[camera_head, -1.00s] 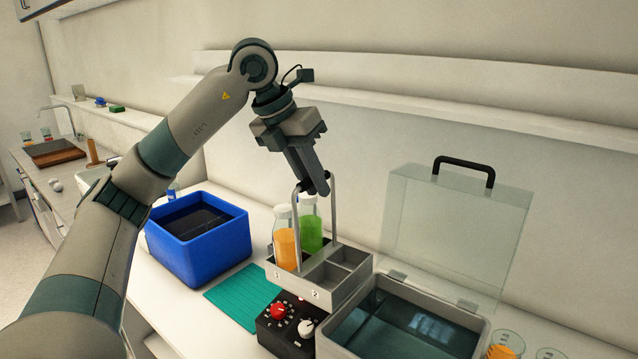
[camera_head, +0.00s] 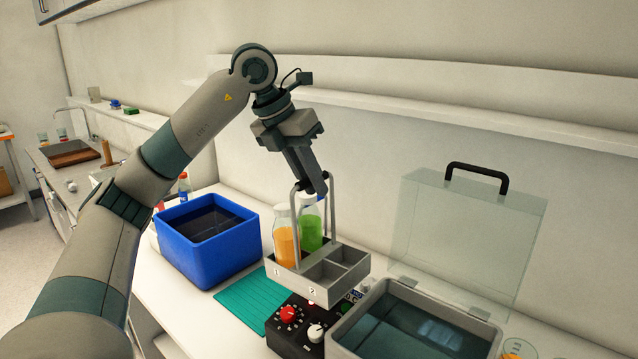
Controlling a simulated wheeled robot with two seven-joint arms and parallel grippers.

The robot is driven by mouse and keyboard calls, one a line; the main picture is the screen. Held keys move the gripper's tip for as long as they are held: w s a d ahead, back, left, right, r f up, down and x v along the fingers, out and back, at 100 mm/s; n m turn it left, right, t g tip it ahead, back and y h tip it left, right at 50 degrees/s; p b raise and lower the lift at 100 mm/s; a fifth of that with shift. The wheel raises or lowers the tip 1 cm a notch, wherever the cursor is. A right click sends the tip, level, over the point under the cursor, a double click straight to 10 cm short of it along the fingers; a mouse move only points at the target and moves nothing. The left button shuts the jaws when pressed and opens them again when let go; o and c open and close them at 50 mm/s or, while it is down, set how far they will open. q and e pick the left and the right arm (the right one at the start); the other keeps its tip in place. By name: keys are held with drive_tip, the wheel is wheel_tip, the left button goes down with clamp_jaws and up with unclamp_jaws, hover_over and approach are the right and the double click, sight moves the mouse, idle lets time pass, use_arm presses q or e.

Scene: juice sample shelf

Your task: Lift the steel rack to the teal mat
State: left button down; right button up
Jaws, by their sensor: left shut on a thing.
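The steel rack (camera_head: 322,296) hangs in the air from its tall handle, with two bottles in it, one with orange juice (camera_head: 286,244) and one with green juice (camera_head: 311,230). Its two front-right compartments look empty. My left gripper (camera_head: 312,188) is shut on the top of the handle. The teal mat (camera_head: 252,300) lies on the counter, left of and below the rack in the picture. The rack hides part of the control box and perhaps the mat's far edge. My right gripper is not in view.
A blue bin (camera_head: 207,243) stands left of the mat. A black control box with knobs (camera_head: 297,322) sits right of the mat. A water bath (camera_head: 415,325) with a raised clear lid (camera_head: 466,235) is at the right. A wall shelf (camera_head: 450,117) runs behind.

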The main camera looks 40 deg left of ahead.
use_arm(q)
drive_tip(key=a, duration=0.8)
drive_tip(key=shift+a+p, duration=0.2)
drive_tip(key=shift+p, duration=0.25)
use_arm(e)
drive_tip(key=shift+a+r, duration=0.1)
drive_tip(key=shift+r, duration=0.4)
use_arm(q)
drive_tip(key=shift+r, duration=0.15)
